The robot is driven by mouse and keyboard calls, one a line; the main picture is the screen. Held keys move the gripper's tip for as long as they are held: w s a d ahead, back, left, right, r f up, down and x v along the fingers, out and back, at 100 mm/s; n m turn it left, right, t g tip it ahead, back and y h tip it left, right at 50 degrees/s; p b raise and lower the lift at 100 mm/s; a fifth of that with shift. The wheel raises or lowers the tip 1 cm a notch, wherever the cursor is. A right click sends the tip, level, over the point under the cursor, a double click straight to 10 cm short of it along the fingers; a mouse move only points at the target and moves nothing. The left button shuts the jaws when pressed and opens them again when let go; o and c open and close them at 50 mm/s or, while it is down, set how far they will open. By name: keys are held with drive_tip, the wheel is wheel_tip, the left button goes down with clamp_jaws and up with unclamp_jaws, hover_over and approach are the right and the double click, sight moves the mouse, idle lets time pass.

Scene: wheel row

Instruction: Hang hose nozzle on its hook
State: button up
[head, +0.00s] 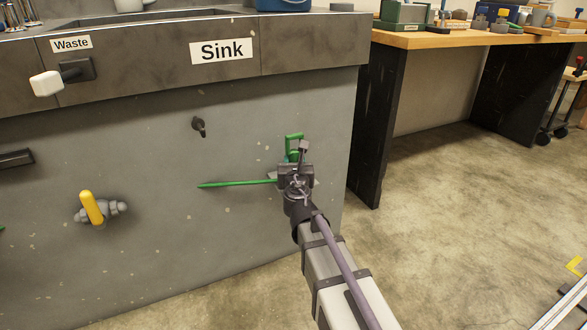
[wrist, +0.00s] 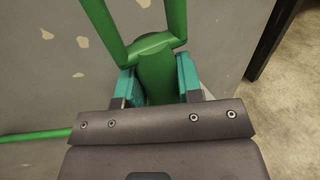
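The green hose nozzle (head: 294,138) is at my gripper (head: 293,158), in front of the grey sink cabinet wall near its right edge. In the wrist view, the nozzle's thick green body (wrist: 157,70) sits between the teal finger pads of my gripper (wrist: 158,80), which press against both its sides. Its loop-shaped handle spreads out beyond the fingers. A thin green length, apparently the hose (head: 235,184), runs left from the gripper. A small dark hook (head: 198,126) sticks out of the cabinet wall to the left of the gripper, empty. The nozzle's lower part is hidden by my gripper.
A valve with a yellow lever (head: 92,207) stands out from the wall at lower left. A white-knobbed handle (head: 47,83) juts out below the Waste label. A workbench (head: 480,40) stands to the right. The wall between gripper and hook is clear.

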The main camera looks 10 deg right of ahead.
drive_tip(key=c, duration=0.4)
drive_tip(key=shift+r, duration=0.1)
drive_tip(key=shift+c, duration=0.2)
drive_tip(key=shift+r+p, duration=0.55)
drive_tip(key=shift+p, duration=0.1)
drive_tip(key=shift+r+p, duration=4.45)
wheel_tip(320, 180, up, 15)
drive_tip(key=p, duration=1.4)
drive_tip(key=shift+f+p, duration=0.15)
drive_tip(key=shift+p, duration=0.25)
drive_tip(key=shift+f, duration=0.25)
